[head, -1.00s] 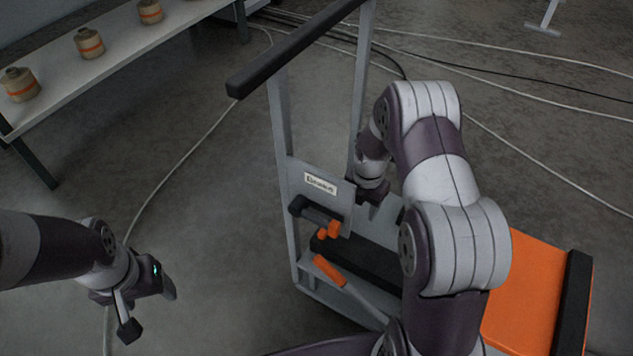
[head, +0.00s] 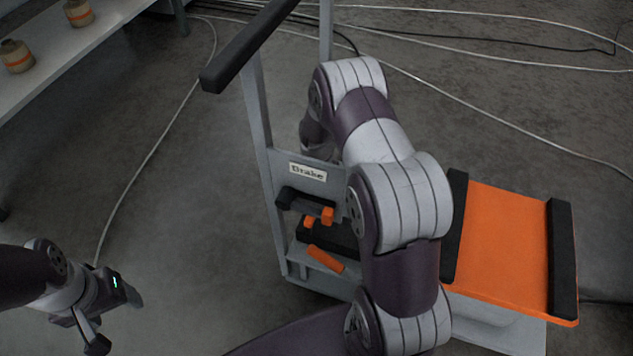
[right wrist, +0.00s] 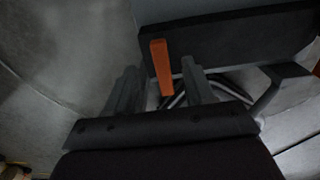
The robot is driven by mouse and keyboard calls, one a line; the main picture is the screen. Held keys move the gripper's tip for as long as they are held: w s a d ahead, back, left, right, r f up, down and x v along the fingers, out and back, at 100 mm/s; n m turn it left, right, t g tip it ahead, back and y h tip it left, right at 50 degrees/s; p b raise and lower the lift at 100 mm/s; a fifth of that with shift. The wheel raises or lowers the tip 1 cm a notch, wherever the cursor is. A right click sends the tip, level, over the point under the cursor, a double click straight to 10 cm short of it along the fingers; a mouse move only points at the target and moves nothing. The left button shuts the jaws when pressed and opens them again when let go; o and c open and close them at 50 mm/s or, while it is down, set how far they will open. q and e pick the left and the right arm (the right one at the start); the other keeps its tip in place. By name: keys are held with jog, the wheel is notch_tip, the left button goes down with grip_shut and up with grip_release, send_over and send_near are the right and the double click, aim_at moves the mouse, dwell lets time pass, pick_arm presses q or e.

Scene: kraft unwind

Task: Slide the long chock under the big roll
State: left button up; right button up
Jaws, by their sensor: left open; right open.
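In the right wrist view a long dark bar (right wrist: 235,45) with an upright orange grip (right wrist: 161,66) looks like the long chock, though I cannot be sure. My right gripper (right wrist: 160,82) is open. The grip shows between its fingers, and I cannot tell whether they touch it. A dark bar (head: 318,236) shows partly there, low in the grey frame, behind my right arm. My left gripper (head: 118,322) is open and empty above the floor at the lower left. I cannot make out the big roll.
A grey upright frame (head: 262,130) carries a black handle bar (head: 240,50), a "Brake" plate (head: 308,172) and orange-tipped levers (head: 327,215). An orange platform (head: 505,240) with black edge bars lies right. A table (head: 62,50) holds small rolls. Cables cross the floor behind.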

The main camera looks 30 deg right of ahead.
notch_tip(320, 180, down, 8)
jog(key=b, duration=0.3)
grip_shut()
